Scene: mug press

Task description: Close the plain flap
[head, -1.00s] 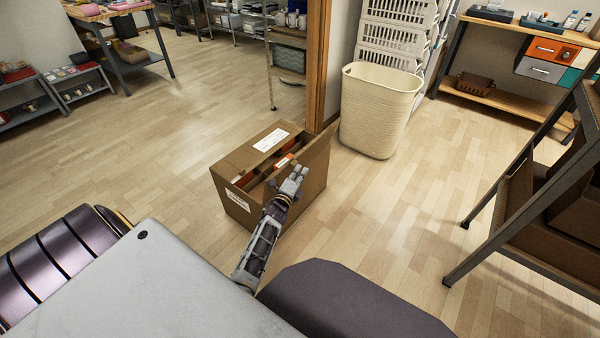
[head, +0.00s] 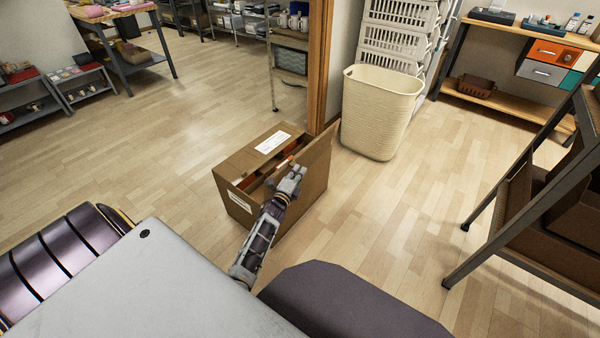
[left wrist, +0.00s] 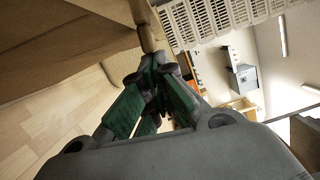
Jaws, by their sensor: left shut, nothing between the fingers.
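The cardboard box (head: 238,202) stands on the floor in the middle of the head view. One flap with a white label (head: 264,152) lies folded over its left part. The plain flap (head: 320,150) stands raised and tilted outward on the right side. Orange contents show in the gap between them. My right gripper is out of view.
A wooden post (head: 319,70) rises right behind the box. A cream basket (head: 378,115) stands to its right, before stacked white crates (head: 397,40). A dark metal rack (head: 500,225) is at the right. The floor left of the box is clear.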

